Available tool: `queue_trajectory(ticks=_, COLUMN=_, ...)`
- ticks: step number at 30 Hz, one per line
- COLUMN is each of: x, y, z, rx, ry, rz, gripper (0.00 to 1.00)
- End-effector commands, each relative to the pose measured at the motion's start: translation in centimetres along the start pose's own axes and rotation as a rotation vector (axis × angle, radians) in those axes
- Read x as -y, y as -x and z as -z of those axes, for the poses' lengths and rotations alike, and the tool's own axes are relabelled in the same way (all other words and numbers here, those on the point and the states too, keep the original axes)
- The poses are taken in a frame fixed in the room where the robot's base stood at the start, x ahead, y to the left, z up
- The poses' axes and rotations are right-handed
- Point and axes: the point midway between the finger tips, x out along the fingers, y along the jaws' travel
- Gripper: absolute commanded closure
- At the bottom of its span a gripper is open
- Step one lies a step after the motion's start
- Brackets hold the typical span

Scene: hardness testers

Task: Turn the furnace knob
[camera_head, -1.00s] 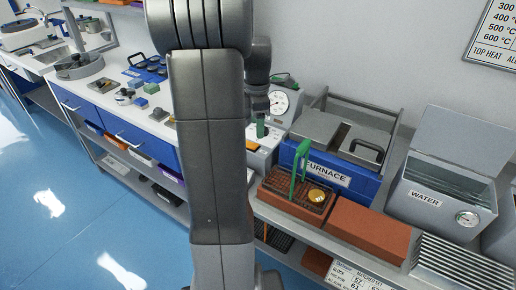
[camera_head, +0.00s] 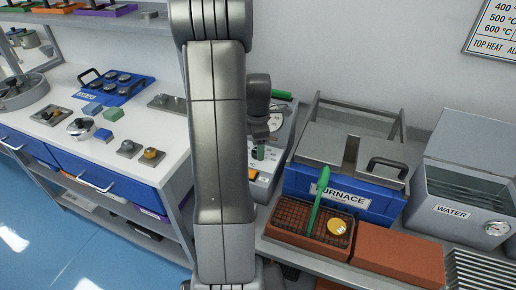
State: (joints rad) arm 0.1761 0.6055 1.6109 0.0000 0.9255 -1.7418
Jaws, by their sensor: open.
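The furnace (camera_head: 345,165) is a blue box with a grey lid, a black handle and a "FURNACE" label, right of centre. Left of it stands a light grey control box (camera_head: 283,135) with a round dial, partly behind my arm. My gripper (camera_head: 257,154) points down in front of this box, just right of my large arm link. I cannot make out the knob, which may be hidden by my arm or gripper.
A wire basket (camera_head: 290,225) with a green handle and a brass disc (camera_head: 337,227) stands before the furnace. A brick-red block (camera_head: 400,262) lies beside it. A grey water tank (camera_head: 455,205) is at right. A white-topped bench (camera_head: 60,140) with small blocks is at left.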

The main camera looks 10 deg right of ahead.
Motion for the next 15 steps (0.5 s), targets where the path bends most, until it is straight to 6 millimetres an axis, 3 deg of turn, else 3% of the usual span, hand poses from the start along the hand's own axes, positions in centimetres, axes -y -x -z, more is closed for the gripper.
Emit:
queue_trajectory(ticks=11, x=0.01, y=-0.71, z=0.00, rx=0.000, ry=0.000, rz=-0.001, gripper=0.41)
queue_trajectory(ticks=15, x=0.01, y=-0.70, z=0.00, rx=0.000, ry=0.000, rz=-0.001, gripper=0.64)
